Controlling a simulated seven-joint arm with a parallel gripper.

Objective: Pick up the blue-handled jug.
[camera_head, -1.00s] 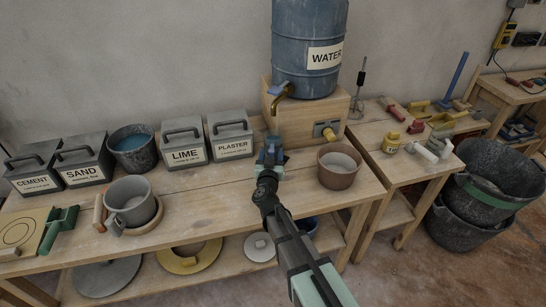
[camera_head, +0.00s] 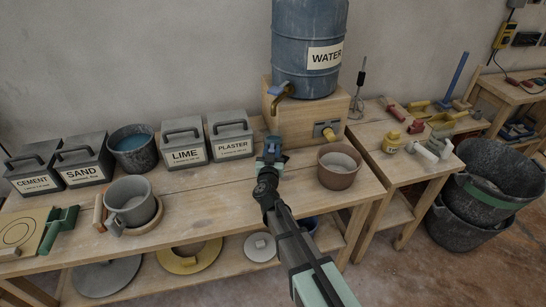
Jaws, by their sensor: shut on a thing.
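My gripper (camera_head: 271,151) is over the wooden bench, in front of the water barrel's stand and left of a brown pot. It is shut on a small blue piece (camera_head: 272,148), which looks like the handle of the blue-handled jug. The jug's body cannot be made out; my gripper and arm cover that spot. I cannot tell whether the jug touches the bench.
The water barrel (camera_head: 308,45) has a brass tap (camera_head: 282,101) above and behind my gripper. The brown pot (camera_head: 339,168) stands close on the right. Lime (camera_head: 186,147) and plaster (camera_head: 231,137) boxes stand left.

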